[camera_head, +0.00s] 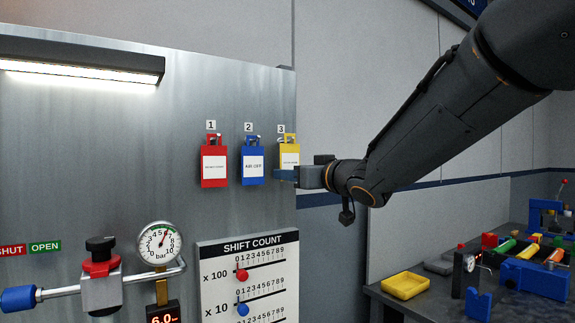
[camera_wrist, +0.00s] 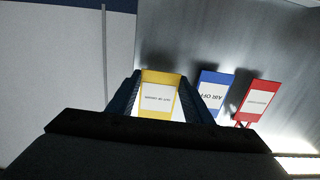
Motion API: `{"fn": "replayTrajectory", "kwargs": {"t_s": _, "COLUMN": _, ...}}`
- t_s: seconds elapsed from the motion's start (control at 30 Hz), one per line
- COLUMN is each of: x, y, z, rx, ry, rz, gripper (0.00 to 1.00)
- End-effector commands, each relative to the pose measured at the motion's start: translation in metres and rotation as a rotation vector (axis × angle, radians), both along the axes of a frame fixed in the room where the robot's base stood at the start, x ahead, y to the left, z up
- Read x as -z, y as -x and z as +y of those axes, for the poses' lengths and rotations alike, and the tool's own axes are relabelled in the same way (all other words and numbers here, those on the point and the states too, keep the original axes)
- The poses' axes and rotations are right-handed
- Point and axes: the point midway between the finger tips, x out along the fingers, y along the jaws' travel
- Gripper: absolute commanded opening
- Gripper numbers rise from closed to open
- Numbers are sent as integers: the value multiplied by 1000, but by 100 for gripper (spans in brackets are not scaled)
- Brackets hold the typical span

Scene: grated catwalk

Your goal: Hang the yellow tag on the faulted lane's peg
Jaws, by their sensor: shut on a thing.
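The yellow tag (camera_head: 290,152), with a white printed label, is upright at the panel just below the number 3 plate (camera_head: 281,129). Its loop is at the height of the peg there; I cannot tell whether the loop is over the peg. My gripper (camera_head: 285,174) reaches in from the right and is shut on the tag's lower part. In the wrist view the yellow tag (camera_wrist: 158,78) sits between my two fingers, its text upside down. A blue tag (camera_head: 252,163) hangs under number 2 and a red tag (camera_head: 214,166) under number 1.
The metal panel (camera_head: 110,150) carries a lamp (camera_head: 80,64), a pressure gauge (camera_head: 159,243), a valve and a shift count board (camera_head: 248,275). A dark bench (camera_head: 425,311) at right holds a yellow tray (camera_head: 405,286) and several coloured fixtures. The blue tag is close beside my gripper.

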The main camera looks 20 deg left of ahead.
Motion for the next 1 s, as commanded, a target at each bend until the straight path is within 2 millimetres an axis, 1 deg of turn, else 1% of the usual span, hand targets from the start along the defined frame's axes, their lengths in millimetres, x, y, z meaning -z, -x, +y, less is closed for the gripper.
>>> {"fn": "replayTrajectory", "kwargs": {"t_s": 0.8, "x": -9, "y": 12, "z": -14, "rx": 0, "ry": 0, "rz": 0, "gripper": 30}}
{"fn": "replayTrajectory", "kwargs": {"t_s": 1.0, "x": -9, "y": 13, "z": -15, "rx": 0, "ry": 0, "rz": 0, "gripper": 30}}
